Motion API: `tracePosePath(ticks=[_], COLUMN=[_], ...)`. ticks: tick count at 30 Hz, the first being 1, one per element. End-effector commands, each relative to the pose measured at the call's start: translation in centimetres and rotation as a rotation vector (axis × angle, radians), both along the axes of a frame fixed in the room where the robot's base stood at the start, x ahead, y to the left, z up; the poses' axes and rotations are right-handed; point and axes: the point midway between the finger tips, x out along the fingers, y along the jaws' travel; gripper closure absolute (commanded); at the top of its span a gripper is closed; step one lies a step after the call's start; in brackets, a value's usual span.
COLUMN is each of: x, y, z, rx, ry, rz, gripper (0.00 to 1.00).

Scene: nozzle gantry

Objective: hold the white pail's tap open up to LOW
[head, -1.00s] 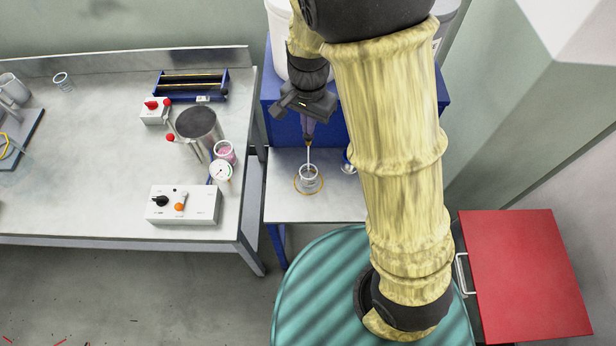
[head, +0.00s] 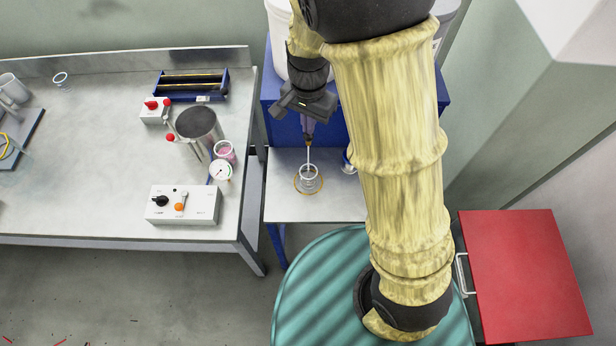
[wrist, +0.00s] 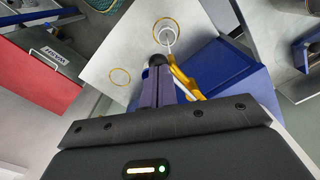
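The white pail (head: 278,32) stands on a blue stand, mostly hidden behind my arm in the head view. Its yellow tap (wrist: 181,80) shows in the wrist view beside my fingers. My gripper (wrist: 156,66) looks shut on a dark knob (wrist: 156,59) at the tap, its fingers close together; it also shows in the head view (head: 308,134). A thin pale stream (wrist: 170,46) runs from the tap into a clear cup (head: 308,176). The cup stands inside a yellow ring on the shelf. Its level and any LOW mark are too small to read.
A workbench (head: 90,130) at left holds a metal pot, a gauge and a control box. A red cabinet (head: 525,275) is at right.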

Motion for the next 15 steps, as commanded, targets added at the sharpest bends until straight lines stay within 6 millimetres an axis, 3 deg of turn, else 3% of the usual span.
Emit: tracePosePath(ticks=[8,15], x=[0.0,0.0], y=[0.0,0.0], z=[0.1,2.5], rx=[0.000,0.000], ry=[0.000,0.000], rz=[0.000,0.000], gripper=[1.00,1.00])
